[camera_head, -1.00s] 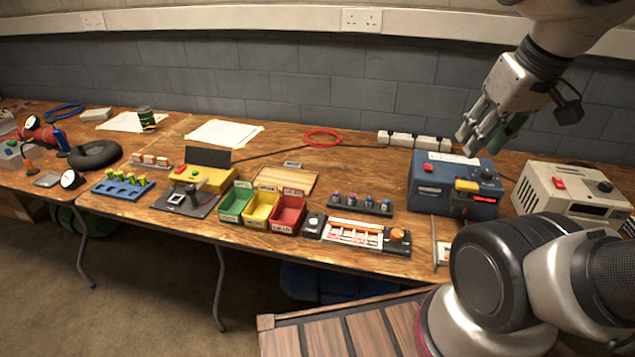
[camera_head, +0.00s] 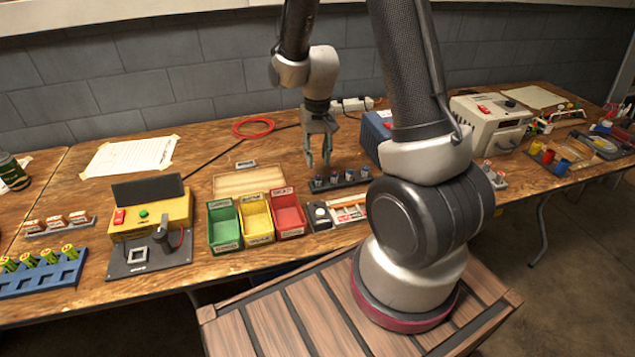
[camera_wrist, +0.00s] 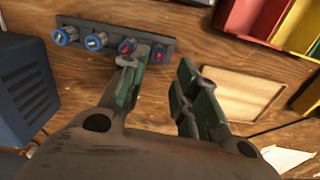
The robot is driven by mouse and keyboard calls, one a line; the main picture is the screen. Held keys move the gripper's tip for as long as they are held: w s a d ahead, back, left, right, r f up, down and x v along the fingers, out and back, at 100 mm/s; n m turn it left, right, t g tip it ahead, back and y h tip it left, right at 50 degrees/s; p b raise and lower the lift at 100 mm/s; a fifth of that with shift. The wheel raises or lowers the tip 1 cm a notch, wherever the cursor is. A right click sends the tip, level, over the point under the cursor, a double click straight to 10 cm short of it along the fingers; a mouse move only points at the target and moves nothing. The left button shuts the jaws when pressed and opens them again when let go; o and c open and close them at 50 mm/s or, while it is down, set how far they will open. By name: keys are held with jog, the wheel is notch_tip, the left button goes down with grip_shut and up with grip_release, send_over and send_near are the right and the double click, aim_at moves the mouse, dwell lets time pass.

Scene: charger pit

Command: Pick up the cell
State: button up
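A dark grey rack (camera_wrist: 112,31) holds several upright cells in a row. In the wrist view two have blue rims, one at the far left (camera_wrist: 65,36) and one beside it (camera_wrist: 96,41). Two have red tops, a third (camera_wrist: 127,46) and an end one (camera_wrist: 158,53). The row also shows in the head view, with its left-end cell (camera_head: 318,181) under my gripper (camera_head: 318,162). My gripper is open with green-padded fingers, empty, above the rack. In the wrist view the left fingertip overlaps the red-topped cells' side of the rack; contact cannot be told.
Green (camera_head: 224,226), yellow (camera_head: 256,219) and red (camera_head: 288,215) bins stand left of the rack. A blue box (camera_head: 376,133) stands to its right, partly behind my arm. A yellow device (camera_head: 152,214) and a blue rack of green cells (camera_head: 40,274) lie farther left. A wooden board (camera_head: 248,180) lies behind the bins.

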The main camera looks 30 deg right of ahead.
aim_at(318, 176)
notch_tip(318, 176, down, 8)
jog(key=shift+d+f, duration=0.1)
jog(key=shift+f, duration=0.1)
grip_shut()
